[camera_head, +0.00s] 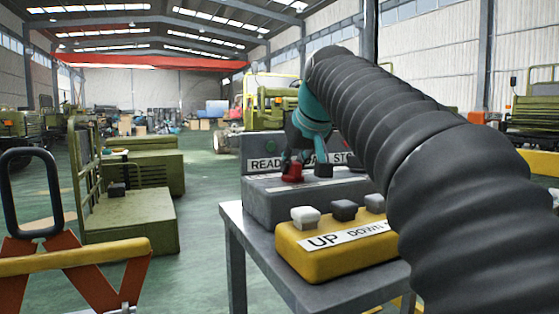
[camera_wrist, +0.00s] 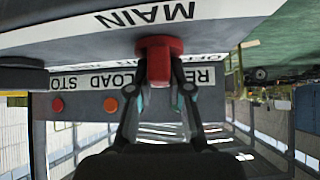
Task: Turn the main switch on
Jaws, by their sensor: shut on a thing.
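The main switch is a small red knob (camera_head: 292,173) on top of a grey box (camera_head: 262,207) on the table. In the wrist view, which is upside down, the red knob (camera_wrist: 160,47) sits beside a white label reading MAIN (camera_wrist: 150,14). My gripper (camera_head: 297,160) reaches down over the box from behind my dark ribbed arm. In the wrist view my gripper (camera_wrist: 159,76) has one finger on each side of the knob and is shut on it. The fingers hide part of the knob. I cannot tell the switch's position.
A yellow box (camera_head: 312,263) with UP and DOWN labels and several buttons stands in front on the grey table (camera_head: 238,222). A grey panel (camera_head: 251,145) with READY and STOP lettering stands behind. An orange barrier (camera_head: 75,262) is at left. Open green floor (camera_head: 205,185) lies left of the table.

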